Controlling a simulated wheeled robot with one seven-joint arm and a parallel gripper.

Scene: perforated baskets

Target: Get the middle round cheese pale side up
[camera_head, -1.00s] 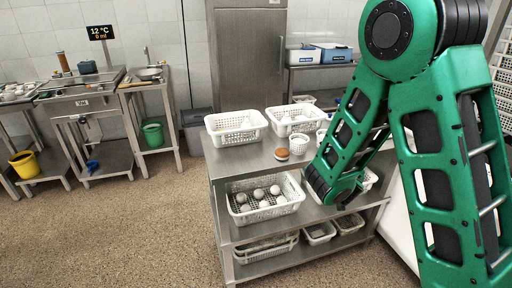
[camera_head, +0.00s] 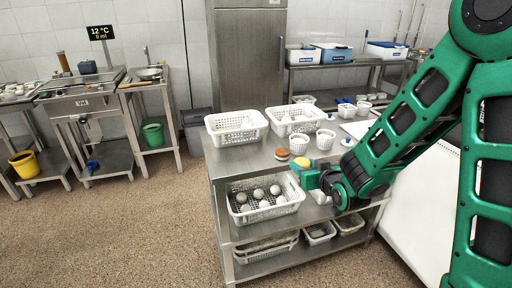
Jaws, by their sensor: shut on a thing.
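My gripper (camera_head: 305,173) is at the front edge of the steel table, right of centre, pointing left. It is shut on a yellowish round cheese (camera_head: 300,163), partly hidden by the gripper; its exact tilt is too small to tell. Another round cheese (camera_head: 282,154), brown-orange on top with a paler edge below, lies on the table just behind and left of my gripper. Whether the held cheese is the middle one cannot be told from this view.
Two larger white baskets (camera_head: 237,138) (camera_head: 294,130) stand at the back of the table (camera_head: 235,162). A basket (camera_head: 240,218) with several pale balls is on the shelf below. The table's front left is bare.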

